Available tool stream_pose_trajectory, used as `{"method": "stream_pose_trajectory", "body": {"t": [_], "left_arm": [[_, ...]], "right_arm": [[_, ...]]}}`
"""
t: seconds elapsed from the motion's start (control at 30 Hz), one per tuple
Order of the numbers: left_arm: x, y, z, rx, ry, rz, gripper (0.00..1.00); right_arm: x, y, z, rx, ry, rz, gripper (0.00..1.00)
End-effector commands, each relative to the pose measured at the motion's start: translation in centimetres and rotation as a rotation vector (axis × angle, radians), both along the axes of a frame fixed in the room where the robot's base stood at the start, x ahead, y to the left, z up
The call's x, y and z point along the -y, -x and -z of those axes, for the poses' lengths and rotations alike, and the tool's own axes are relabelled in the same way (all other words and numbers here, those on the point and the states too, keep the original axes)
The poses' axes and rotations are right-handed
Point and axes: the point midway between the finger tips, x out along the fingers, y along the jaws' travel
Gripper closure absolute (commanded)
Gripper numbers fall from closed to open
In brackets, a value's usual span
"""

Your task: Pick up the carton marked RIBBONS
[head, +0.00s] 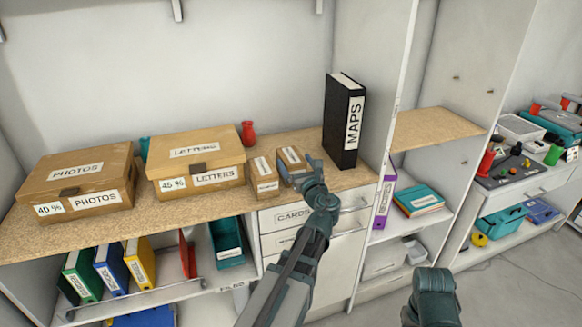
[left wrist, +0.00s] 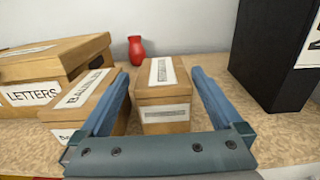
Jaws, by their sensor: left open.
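Two small brown cartons with white labels stand side by side on the wooden shelf. The right one (head: 290,156) is between the fingers of my left gripper (head: 298,168); its label is too small or too steeply angled to read surely. In the left wrist view this carton (left wrist: 164,97) sits between the two blue fingers of my left gripper (left wrist: 160,74), which are open with gaps showing. The left small carton (head: 264,172) also shows in the left wrist view (left wrist: 82,103); its label seems to start with BALL. My right gripper's fingers do not show.
LETTERS (head: 196,160) and PHOTOS (head: 78,178) boxes stand to the left. A black MAPS binder (head: 344,120) stands upright to the right, near the shelf divider. A red vase (head: 248,133) is behind the small cartons. Drawers (head: 310,243) lie below the shelf.

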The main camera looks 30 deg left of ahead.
Motion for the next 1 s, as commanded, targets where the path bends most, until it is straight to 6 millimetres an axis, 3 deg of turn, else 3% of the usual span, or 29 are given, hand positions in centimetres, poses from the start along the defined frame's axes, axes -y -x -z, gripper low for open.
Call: {"method": "stream_pose_trajectory", "body": {"t": [0.27, 0.57, 0.8, 0.87, 1.0], "left_arm": [[-0.7, -0.7, 0.2, 0.0, 0.0, -0.002, 0.0], [-3.6, -3.5, 0.5, 0.0, 0.0, -0.003, 0.0], [-3.8, -3.6, 0.5, 0.0, 0.0, 0.0, 0.0], [-3.8, -3.6, 0.5, 0.0, 0.0, 0.0, 0.07], [-3.8, -3.6, 0.5, 0.0, 0.0, 0.0, 0.32]], "right_arm": [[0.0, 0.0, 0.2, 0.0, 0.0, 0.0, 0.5], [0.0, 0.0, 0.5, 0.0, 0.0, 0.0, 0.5], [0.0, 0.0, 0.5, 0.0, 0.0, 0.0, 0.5], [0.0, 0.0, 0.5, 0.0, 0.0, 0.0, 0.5], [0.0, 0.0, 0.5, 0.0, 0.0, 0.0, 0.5]]}}
